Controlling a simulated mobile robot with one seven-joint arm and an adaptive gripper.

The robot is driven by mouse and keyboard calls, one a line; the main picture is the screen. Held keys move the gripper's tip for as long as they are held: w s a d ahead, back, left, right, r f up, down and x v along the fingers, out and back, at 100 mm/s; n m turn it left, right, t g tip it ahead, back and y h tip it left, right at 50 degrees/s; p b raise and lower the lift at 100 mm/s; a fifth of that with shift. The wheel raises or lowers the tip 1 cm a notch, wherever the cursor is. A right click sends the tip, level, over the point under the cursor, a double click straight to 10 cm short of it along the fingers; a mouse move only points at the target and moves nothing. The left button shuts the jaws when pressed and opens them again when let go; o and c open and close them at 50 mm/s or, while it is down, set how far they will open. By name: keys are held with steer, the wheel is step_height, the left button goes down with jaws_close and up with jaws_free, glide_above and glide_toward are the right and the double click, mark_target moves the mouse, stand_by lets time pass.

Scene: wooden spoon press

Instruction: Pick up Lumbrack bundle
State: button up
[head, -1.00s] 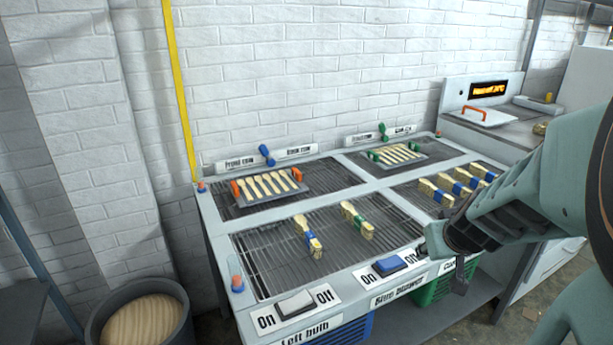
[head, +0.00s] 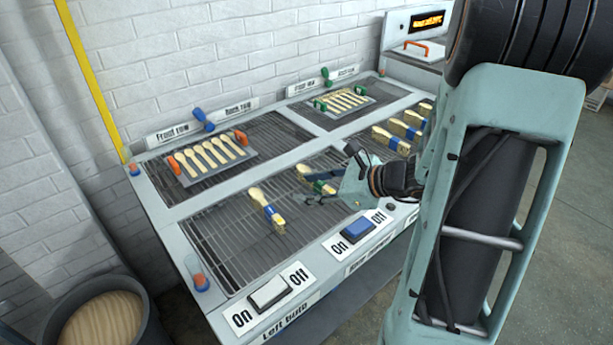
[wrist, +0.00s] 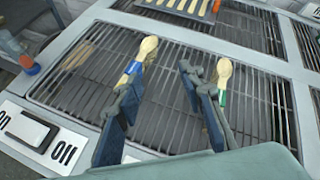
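Two spoon bundles lie on the front left rack: one with a blue band (head: 267,210) and one with a green band (head: 318,182). No readable label tells me which bundle is Lumbrack. My gripper (head: 332,180) is over this rack at the green-banded bundle and partly covers it. In the wrist view my gripper (wrist: 160,100) has its fingers apart with bare rack between them. The blue-banded bundle (wrist: 136,64) shows beside and beyond the left finger. The green-banded bundle (wrist: 223,84) is at the right finger, which partly hides it. I cannot tell whether they touch.
More banded bundles (head: 395,138) lie on the right rack. Trays of loose spoons with orange handles (head: 212,155) and green handles (head: 345,102) lie on the back racks. Switches (head: 268,292) line the front edge. A round bin (head: 112,318) stands at lower left.

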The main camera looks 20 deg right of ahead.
mark_target(321, 182)
steer(key=d+f+m+t, duration=0.1)
steer(key=d+m, duration=0.1)
steer(key=d, duration=0.1)
steer(key=w+d+f+m+t+h, duration=0.1)
steer(key=d+f+m, duration=0.1)
steer(key=d, duration=0.1)
steer(key=w+d+f+m+t+h+b, duration=0.1)
steer(key=d+f+m, duration=0.1)
steer(key=d+m, duration=0.1)
steer(key=shift+w, duration=0.15)
steer(key=shift+w+d+f+m, duration=0.15)
steer(key=shift+d+f+m, duration=0.05)
steer(key=shift+m, duration=0.1)
steer(key=shift+h, duration=0.3)
steer(key=x, duration=0.4)
steer(key=shift+w+a, duration=0.15)
steer(key=shift+w, duration=0.25)
steer(key=shift+x, duration=2.9)
steer(key=shift+a+r, duration=0.1)
steer(key=shift+r, duration=0.1)
jaws_close()
